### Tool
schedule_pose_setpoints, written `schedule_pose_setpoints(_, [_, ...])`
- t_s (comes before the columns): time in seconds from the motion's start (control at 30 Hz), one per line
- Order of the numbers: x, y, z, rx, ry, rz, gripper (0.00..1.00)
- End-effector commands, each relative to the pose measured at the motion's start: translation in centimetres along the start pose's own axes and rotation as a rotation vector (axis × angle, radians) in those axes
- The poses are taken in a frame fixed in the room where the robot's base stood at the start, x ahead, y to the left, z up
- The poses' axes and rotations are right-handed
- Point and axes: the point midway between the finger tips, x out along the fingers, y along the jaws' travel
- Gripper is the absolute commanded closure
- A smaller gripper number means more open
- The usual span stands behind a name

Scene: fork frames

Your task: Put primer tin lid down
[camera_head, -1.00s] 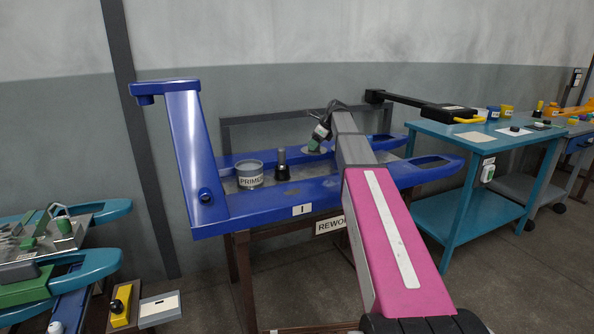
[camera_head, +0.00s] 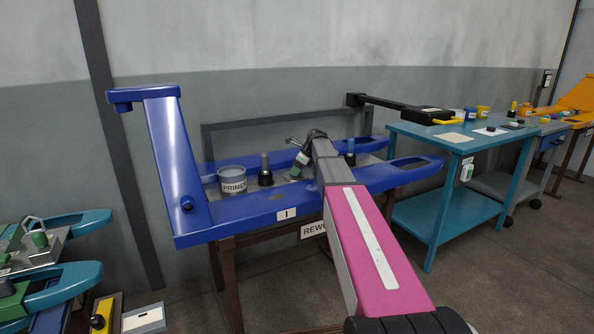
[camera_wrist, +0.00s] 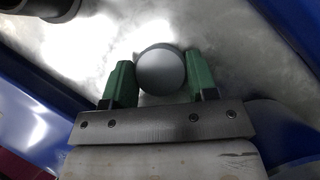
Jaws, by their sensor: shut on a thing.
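The primer tin (camera_head: 233,182) is a grey open-looking cylinder with a white PRIMER label. It stands upright at the left on the blue-framed rework bench (camera_head: 255,209). My gripper (camera_head: 296,171) is to the right of the tin, low over the bench's grey top. In the wrist view my green fingers (camera_wrist: 160,80) are shut on a round grey piece, which I take as the primer tin lid (camera_wrist: 160,71). The lid's underside is hidden, and I cannot tell whether it touches the bench top.
A dark post with a black base (camera_head: 265,171) stands between the tin and my gripper. A tall blue upright (camera_head: 175,165) rises at the bench's left end. A teal table (camera_head: 470,145) stands at the right.

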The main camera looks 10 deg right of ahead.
Motion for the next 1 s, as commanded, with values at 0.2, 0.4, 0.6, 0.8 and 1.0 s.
schedule_pose_setpoints(0.2, [0.2,0.0,-0.1,0.000,0.000,0.000,0.71])
schedule_pose_setpoints(0.4, [0.2,0.0,-0.1,0.000,0.000,0.000,0.22])
schedule_pose_setpoints(0.6, [0.0,0.0,0.0,0.000,0.000,0.000,0.22])
schedule_pose_setpoints(0.8, [-2.1,0.0,0.0,0.000,-0.001,-0.002,0.22])
schedule_pose_setpoints(1.0, [-6.1,0.0,0.0,0.000,-0.001,-0.002,0.22])
